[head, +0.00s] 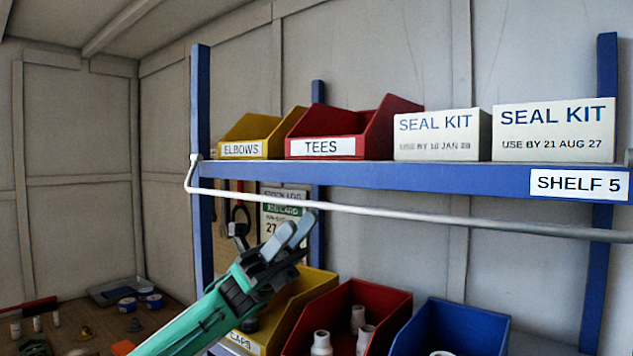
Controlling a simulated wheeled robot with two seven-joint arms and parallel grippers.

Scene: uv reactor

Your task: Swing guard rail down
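The guard rail (400,217) is a thin white rod along the front of the blue shelf. Its bent left end joins the left post near the shelf's corner. From there the rod runs right, just below the shelf's front edge, and leaves the picture at the right. My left gripper (293,235) reaches up from the bottom left on a teal arm. Its grey fingers are just under the rail, left of the rail's middle. I cannot tell whether they touch it or how far apart they are. My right gripper is out of view.
The upper shelf (430,184) holds a yellow ELBOWS bin (250,140), a red TEES bin (345,130) and two SEAL KIT boxes (555,130). Yellow, red and blue bins (455,325) stand below, close to my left arm. Blue posts (201,110) flank the shelf.

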